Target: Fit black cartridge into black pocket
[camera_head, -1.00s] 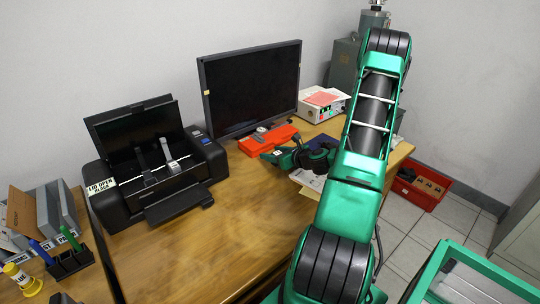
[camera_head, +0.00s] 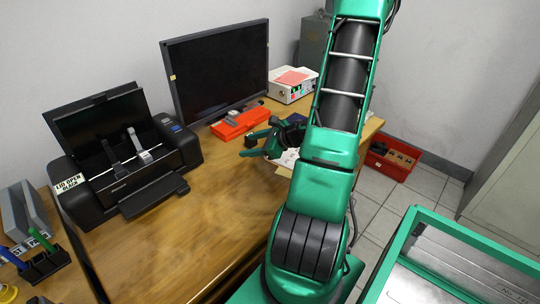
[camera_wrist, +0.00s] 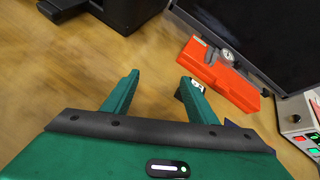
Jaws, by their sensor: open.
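The black printer (camera_head: 120,165) stands open on the desk at left, its label reading "LID OPEN BLACK". Two slots with grey levers (camera_head: 140,150) show inside; I cannot tell which is the black pocket. My gripper (camera_head: 251,144) is open over the desk, right of the printer and in front of the orange-red case. In the wrist view its two green fingers (camera_wrist: 158,78) are apart with bare wood between them. A small dark thing with a white face (camera_wrist: 197,86) shows at the right finger. It is partly hidden, and I cannot tell whether it is the black cartridge.
The orange-red case (camera_head: 240,122) lies before the monitor (camera_head: 218,72). A white instrument box (camera_head: 292,86) stands at the back right. A pen holder (camera_head: 42,262) is at the lower left. The desk's middle (camera_head: 175,235) is clear. A red bin (camera_head: 392,160) stands on the floor.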

